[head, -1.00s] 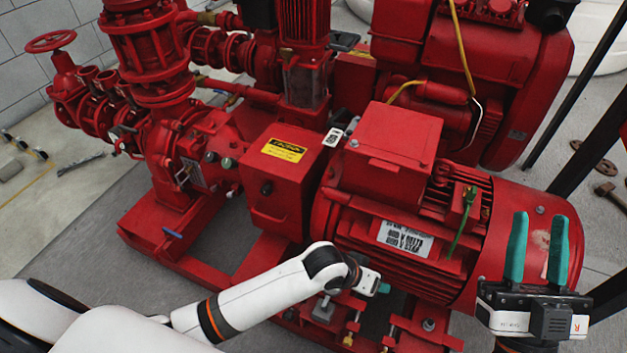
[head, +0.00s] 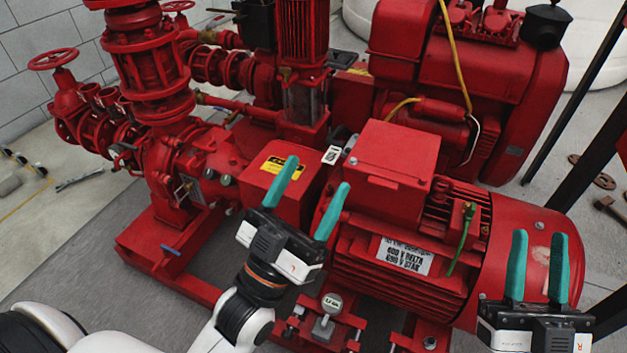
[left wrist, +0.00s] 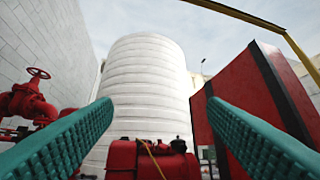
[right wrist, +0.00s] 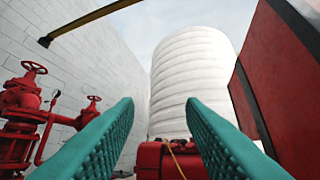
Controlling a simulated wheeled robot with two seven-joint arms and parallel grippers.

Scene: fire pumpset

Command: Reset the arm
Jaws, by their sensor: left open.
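My left gripper (head: 314,178) is raised in front of the red pump set, with its teal fingers pointing up, apart and empty. In the head view it overlaps the red box with the yellow label (head: 278,165) and the left end of the motor. The left wrist view shows nothing between its fingers (left wrist: 160,103). My right gripper (head: 538,238) is upright in front of the motor's right end, open and empty. The right wrist view also shows its two teal fingers (right wrist: 160,102) apart.
The red motor (head: 395,225) and the pump piping (head: 150,75) fill the middle and left. A dark post (head: 590,165) is at the right. A white tank (left wrist: 145,75) rises behind.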

